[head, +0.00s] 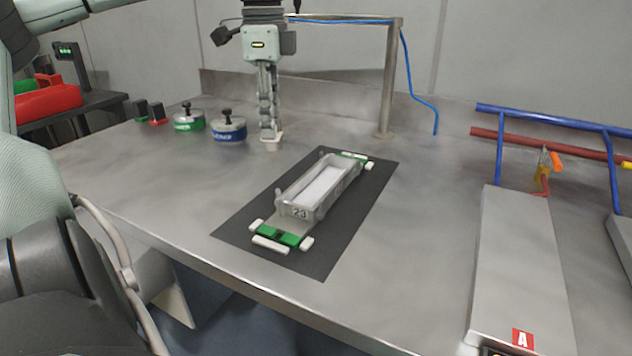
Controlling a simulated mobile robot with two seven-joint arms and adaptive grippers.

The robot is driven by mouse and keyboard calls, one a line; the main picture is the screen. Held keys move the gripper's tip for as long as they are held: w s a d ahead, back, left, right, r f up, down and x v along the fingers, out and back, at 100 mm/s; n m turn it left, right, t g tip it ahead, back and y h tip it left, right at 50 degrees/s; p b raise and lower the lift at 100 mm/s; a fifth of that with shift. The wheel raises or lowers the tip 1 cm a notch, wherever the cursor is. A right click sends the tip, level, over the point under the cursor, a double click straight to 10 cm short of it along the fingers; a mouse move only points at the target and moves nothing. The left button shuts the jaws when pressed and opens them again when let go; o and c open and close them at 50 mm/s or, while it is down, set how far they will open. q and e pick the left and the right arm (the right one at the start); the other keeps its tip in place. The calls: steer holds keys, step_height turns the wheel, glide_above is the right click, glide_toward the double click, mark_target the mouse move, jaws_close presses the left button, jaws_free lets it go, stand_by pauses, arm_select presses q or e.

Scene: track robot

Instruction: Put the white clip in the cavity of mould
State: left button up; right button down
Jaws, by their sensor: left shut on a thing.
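My left gripper (270,137) points straight down from the top of the head view. Its fingers are shut on a small white piece, the white clip (272,146), low over or at the steel table behind and left of the mould; I cannot tell if it touches the table. The mould (305,212) is a grey, open, long box marked 23 on its near end. Its cavity (322,187) faces up and has a pale floor. Green blocks with white pieces sit at both ends of the mould. My right gripper is not in view.
The mould stands on a black mat (325,262) on the steel table (420,200). A green-banded pot (188,122) and a blue-banded pot (229,134) stand left of the gripper. A metal frame post (388,85) rises behind. Blue and red pipes and a grey plate (520,260) are at right.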

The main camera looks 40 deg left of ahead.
arm_select(q)
glide_above(314, 196)
step_height(314, 196, down, 5)
steer(key=shift+f, duration=2.1)
steer(key=shift+s, duration=0.1)
steer(key=o, duration=0.7)
steer(key=shift+f, duration=0.15)
steer(key=shift+o, duration=0.2)
step_height(314, 196, up, 12)
steer(key=shift+r, duration=0.2)
